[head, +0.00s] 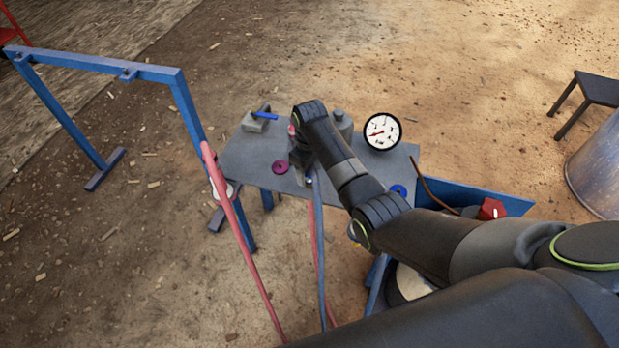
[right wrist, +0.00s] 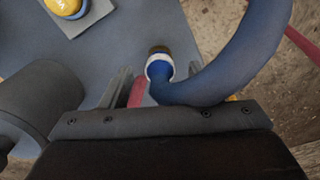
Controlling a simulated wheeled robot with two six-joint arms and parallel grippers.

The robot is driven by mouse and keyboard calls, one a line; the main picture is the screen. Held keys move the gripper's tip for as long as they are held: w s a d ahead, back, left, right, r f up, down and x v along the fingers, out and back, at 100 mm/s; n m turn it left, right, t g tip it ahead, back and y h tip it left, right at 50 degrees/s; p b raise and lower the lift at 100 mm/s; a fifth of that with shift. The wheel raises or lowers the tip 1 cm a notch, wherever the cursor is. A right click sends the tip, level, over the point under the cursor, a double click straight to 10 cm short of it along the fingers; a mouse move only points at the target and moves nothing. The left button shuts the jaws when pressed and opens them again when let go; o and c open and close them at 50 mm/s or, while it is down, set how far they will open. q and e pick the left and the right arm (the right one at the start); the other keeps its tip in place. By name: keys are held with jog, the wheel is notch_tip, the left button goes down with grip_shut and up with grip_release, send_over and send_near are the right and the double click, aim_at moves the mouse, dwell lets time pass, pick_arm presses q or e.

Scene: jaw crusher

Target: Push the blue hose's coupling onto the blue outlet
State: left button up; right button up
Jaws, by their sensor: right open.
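The blue hose (head: 319,230) hangs over the front edge of the table in the head view. In the right wrist view the blue hose (right wrist: 232,65) curves up to the right from its coupling (right wrist: 159,66), which has a pale ring and a dark brownish end. My right gripper (head: 302,166) is open at the table's front, its fingers (right wrist: 157,78) on either side of the coupling; I cannot tell whether they touch it. A blue stub (head: 265,115) on a grey block may be the blue outlet, but it is too small to be sure. My left gripper is not in view.
The grey table (head: 245,160) carries a dial gauge (head: 382,131), a magenta ring (head: 280,167) and a blue ring (head: 398,190). A pink-red hose (head: 240,240) runs at the left, near a blue frame (head: 150,72). A yellow-topped part (right wrist: 66,5) shows in the wrist view.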

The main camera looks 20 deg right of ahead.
aim_at(310, 171)
jog(key=shift+f, duration=1.55)
jog(key=c, duration=1)
jog(key=shift+r, duration=0.1)
notch_tip(310, 171, up, 10)
jog(key=shift+w+p, duration=0.1)
jog(key=shift+p, duration=0.5)
